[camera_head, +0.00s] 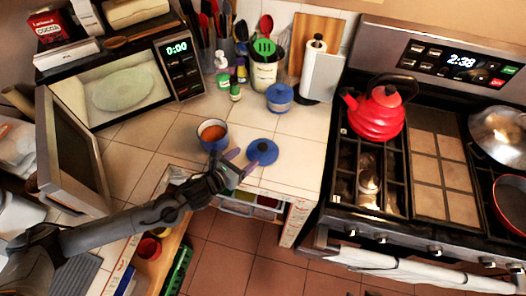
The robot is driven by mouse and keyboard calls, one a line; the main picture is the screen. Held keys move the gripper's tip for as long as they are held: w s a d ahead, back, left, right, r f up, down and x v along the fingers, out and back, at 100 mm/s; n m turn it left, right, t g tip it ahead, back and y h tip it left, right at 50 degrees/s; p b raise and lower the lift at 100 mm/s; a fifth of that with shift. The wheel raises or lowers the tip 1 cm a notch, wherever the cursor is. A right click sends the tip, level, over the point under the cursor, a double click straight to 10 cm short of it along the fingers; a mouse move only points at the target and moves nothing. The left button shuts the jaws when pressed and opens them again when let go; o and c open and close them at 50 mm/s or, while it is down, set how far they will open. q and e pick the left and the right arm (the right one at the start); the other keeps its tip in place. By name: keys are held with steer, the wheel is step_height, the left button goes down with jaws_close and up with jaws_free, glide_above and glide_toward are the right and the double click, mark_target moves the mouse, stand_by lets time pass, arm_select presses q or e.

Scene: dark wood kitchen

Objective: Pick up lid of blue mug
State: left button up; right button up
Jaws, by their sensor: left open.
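A blue lid (262,151) with a dark knob lies flat on the white tiled counter near its front edge. A blue mug (204,145) with orange-brown contents stands uncovered to its left. My left gripper (243,161) is open, its purplish fingers pointing right toward the lid, just at the lid's left side. Nothing shows between the fingers. Whether a fingertip touches the lid cannot be told. My right gripper is out of view.
A second blue pot with its lid on (280,98) stands behind the loose lid. Bottles (222,72) and a utensil crock (265,76) stand further back. An open microwave (115,95) is left; a stove with a red kettle (376,112) is right. An open drawer (250,207) lies below the counter edge.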

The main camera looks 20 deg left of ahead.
mark_target(259, 150)
arm_select(q)
steer(key=shift+s+d+f+x, duration=0.1)
steer(key=shift+x, duration=1.25)
steer(key=shift+s+d+f+x, duration=0.1)
steer(key=shift+x, duration=1.2)
steer(key=shift+d+f+x, duration=0.1)
steer(key=shift+x, duration=1.25)
steer(key=c, duration=1.1)
steer(key=shift+r, duration=0.15)
steer(key=shift+c, duration=0.2)
